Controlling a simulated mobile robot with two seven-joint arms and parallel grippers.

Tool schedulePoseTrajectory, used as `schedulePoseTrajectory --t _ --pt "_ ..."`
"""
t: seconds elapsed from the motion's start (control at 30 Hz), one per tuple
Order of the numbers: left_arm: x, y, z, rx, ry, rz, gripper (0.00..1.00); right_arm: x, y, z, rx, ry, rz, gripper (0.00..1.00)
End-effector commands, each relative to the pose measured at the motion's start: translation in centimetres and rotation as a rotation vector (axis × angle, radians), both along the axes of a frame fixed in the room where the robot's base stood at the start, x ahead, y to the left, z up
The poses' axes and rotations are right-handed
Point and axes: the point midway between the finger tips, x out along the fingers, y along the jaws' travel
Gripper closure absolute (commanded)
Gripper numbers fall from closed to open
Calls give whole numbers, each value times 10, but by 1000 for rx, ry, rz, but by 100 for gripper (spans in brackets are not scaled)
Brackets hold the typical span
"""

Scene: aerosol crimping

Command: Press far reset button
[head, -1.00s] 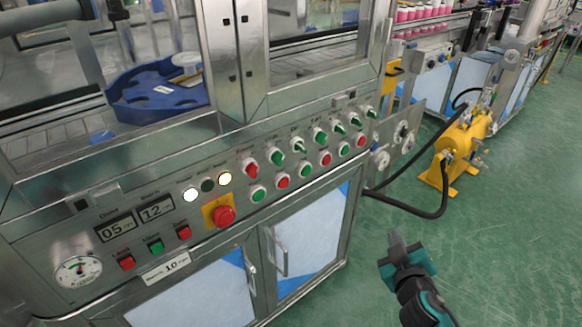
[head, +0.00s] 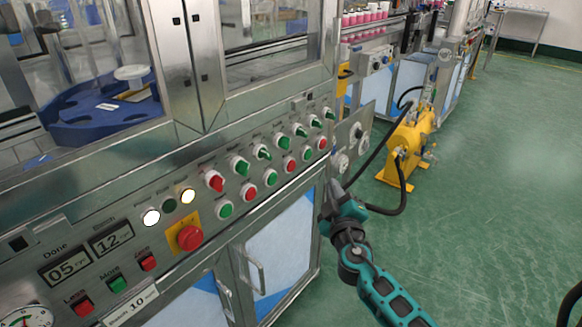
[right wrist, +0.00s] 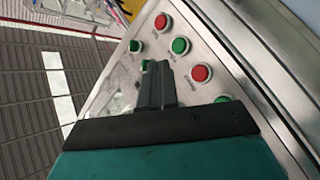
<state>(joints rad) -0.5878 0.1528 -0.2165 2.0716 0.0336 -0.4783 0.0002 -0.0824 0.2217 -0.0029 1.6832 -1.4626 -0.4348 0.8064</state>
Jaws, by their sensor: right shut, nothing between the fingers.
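The slanted steel control panel (head: 130,190) carries a lower row of alternating green and red push buttons. The farthest red button (head: 322,143) ends that row at the right; the button labels are too small to read. My right gripper (head: 335,190) is shut and empty, just in front of the panel's far end, below and right of that red button. In the right wrist view, its closed dark fingers (right wrist: 156,85) point at the panel beside a red button (right wrist: 201,73) and a green button (right wrist: 180,46). Another red button (right wrist: 161,22) lies farther along. My left gripper is out of view.
An upper row of selector knobs (head: 265,153) runs above the buttons. A red emergency stop (head: 189,237) sits on a yellow plate nearer. Cabinet door handles (head: 252,272) stick out below. A yellow pump (head: 408,145) with black hoses stands beyond; green floor is free at right.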

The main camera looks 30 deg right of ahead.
Motion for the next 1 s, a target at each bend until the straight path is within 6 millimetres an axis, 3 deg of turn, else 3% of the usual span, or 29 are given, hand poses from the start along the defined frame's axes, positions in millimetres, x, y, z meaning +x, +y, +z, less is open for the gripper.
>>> schedulePoseTrajectory --t 0.47,0.6,1.0 --pt "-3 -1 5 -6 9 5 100 55 23 1 3 -1 2 100" --pt "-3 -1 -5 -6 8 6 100 69 29 -2 2 -2 0 100" --pt "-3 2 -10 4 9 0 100 80 34 0 1 0 1 100"
